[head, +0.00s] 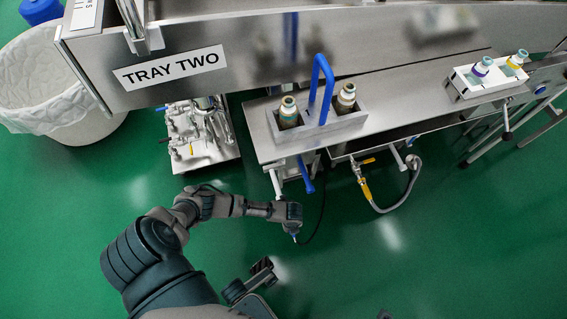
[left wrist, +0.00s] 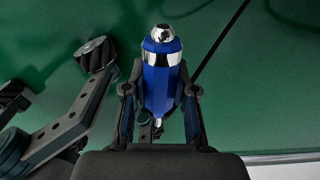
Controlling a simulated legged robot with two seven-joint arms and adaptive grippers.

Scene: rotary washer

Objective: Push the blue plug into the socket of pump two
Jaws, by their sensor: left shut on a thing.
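The blue plug (left wrist: 161,88) is a blue cylinder with a silver band and a rounded silver tip. It sits between the two dark fingers of my left gripper (head: 293,226), seen close in the left wrist view. In the head view the gripper hangs over open green floor, in front of the steel bench and apart from it. Only a small bit of the plug (head: 295,238) shows there, with a thin black cable (head: 324,204) curving up behind it. I cannot make out a socket or a label for pump two. My right gripper is not in view.
A steel pipe assembly (head: 202,135) stands left, under the tray marked TRAY TWO (head: 171,67). The bench (head: 400,107) carries a blue-handled carrier (head: 322,90) with two bottles and a white rack (head: 487,78). A yellow-handled hose (head: 386,209) hangs below. A lined bin (head: 46,85) stands far left.

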